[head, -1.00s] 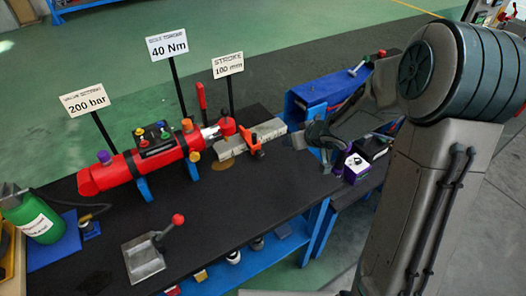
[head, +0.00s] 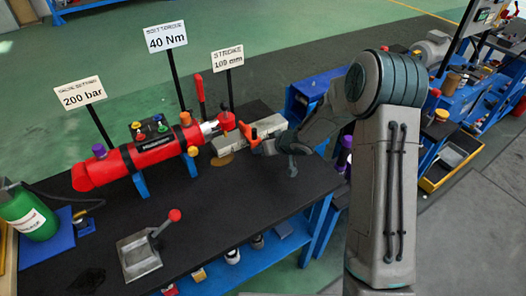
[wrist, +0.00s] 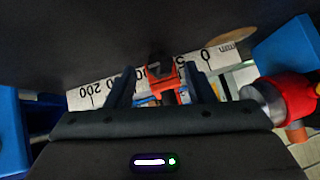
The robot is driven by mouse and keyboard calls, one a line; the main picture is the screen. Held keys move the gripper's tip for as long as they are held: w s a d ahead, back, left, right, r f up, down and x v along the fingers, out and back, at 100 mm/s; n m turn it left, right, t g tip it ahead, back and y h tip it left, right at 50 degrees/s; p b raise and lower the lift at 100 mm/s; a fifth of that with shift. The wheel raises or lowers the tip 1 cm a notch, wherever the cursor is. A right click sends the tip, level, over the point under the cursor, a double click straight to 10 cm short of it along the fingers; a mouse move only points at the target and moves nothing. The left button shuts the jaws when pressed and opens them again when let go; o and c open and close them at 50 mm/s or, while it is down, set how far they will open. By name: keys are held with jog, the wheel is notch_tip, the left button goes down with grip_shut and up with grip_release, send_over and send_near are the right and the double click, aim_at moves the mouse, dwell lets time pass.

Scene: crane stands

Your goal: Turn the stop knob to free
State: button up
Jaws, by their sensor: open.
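The orange-red stop with its knob (head: 252,135) sits on the pale scale bar (head: 233,146), right of the red cylinder (head: 150,154). My gripper (head: 270,145) is at the stop's right side in the head view. In the wrist view my gripper (wrist: 161,88) has its two dark fingers apart. The orange-red stop (wrist: 163,77) lies between them, in front of the printed scale (wrist: 100,93). I cannot tell whether a finger touches it. The knob's marking and setting are not readable, and its lower part is hidden.
A red upright lever (head: 201,92) and sign posts stand behind the cylinder. The red cylinder end (wrist: 262,97) is close at right in the wrist view. A grey plate with a red-balled handle (head: 140,250) lies in front. The black bench top between is clear.

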jog(key=shift+x, duration=0.85)
jog(key=c, duration=1)
